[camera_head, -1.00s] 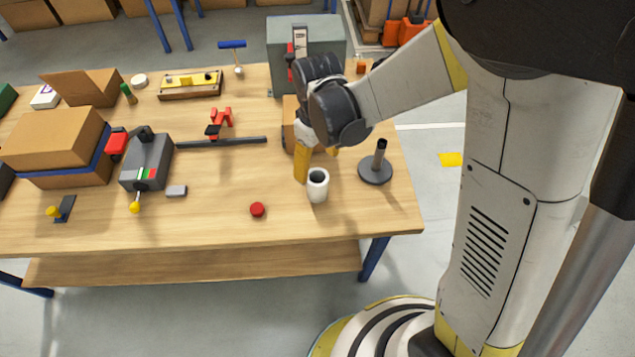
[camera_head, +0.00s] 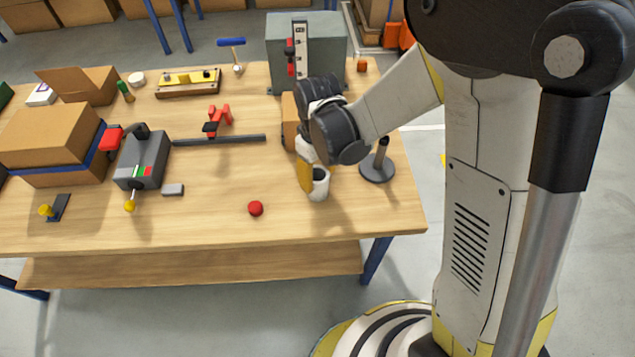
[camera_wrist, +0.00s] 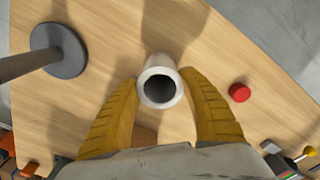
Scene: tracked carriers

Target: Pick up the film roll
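The film roll is a white hollow cylinder (camera_head: 320,186) that stands upright on the wooden bench, near the front right in the head view. In the wrist view the roll (camera_wrist: 161,84) shows its open dark core between the finger tips. My gripper (camera_wrist: 162,98) is open, with one yellow finger on each side of the roll. The fingers look apart from the roll, with a small gap on both sides. In the head view my gripper (camera_head: 308,180) reaches down at the roll and one finger hides its left side.
A dark round stand with an upright post (camera_head: 378,168) is right of the roll. A red round piece (camera_head: 255,208) lies to the left. A cardboard-coloured block (camera_head: 289,122) is behind the gripper. The bench front (camera_head: 200,225) is mostly clear.

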